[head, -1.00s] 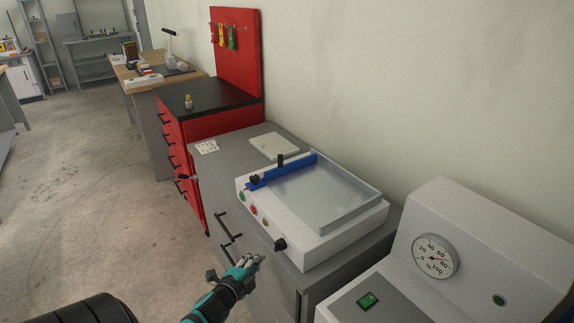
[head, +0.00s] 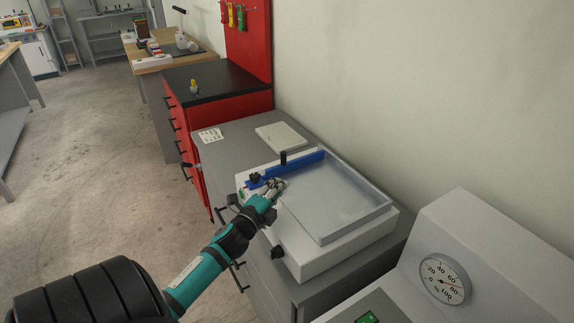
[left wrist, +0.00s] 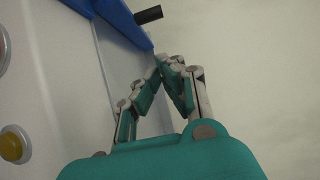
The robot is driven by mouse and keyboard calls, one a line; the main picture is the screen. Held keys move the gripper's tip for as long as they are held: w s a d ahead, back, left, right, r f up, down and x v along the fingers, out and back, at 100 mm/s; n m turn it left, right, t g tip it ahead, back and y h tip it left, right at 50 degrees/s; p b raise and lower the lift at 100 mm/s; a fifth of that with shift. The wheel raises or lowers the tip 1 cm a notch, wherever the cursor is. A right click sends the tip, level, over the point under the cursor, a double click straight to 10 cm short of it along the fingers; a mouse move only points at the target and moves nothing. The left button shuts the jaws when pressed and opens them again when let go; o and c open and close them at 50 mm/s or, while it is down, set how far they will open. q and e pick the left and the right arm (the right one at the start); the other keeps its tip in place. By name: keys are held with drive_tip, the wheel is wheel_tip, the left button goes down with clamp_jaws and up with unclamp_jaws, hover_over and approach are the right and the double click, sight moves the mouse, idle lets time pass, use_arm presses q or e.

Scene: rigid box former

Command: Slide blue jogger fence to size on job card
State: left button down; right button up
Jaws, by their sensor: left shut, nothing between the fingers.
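The blue jogger fence (head: 298,167) lies across the far-left end of the tray on the white box former (head: 307,255). A black peg (head: 283,157) stands up from it. The fence also shows at the top of the left wrist view (left wrist: 117,18). My left gripper (head: 283,184) is shut and empty, just on the near side of the fence, above the tray's front-left corner. I cannot tell if it touches the fence. The job card (head: 211,135) lies on the grey cabinet, its print too small to read. My right gripper is not in view.
The grey cabinet (head: 240,128) carries the former and a pale flat block (head: 282,137). A white machine with a dial gauge (head: 444,278) stands at the right. The tray's floor (head: 335,200) is clear.

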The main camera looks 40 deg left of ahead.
sight(284, 164)
use_arm(q)
drive_tip(key=x, duration=0.6)
drive_tip(key=shift+w+p, duration=0.2)
drive_tip(key=shift+p, duration=0.15)
drive_tip(key=w+a, duration=0.2)
drive_tip(key=a, duration=0.1)
drive_tip(key=shift+a+p, duration=0.1)
drive_tip(key=shift+p, duration=0.2)
drive_tip(key=shift+a+f, duration=0.1)
drive_tip(key=shift+a, duration=0.05)
drive_tip(key=shift+w+a+b, duration=0.25)
drive_tip(key=shift+a+b, duration=0.1)
drive_tip(key=shift+a, duration=0.3)
drive_tip(key=shift+w, duration=0.1)
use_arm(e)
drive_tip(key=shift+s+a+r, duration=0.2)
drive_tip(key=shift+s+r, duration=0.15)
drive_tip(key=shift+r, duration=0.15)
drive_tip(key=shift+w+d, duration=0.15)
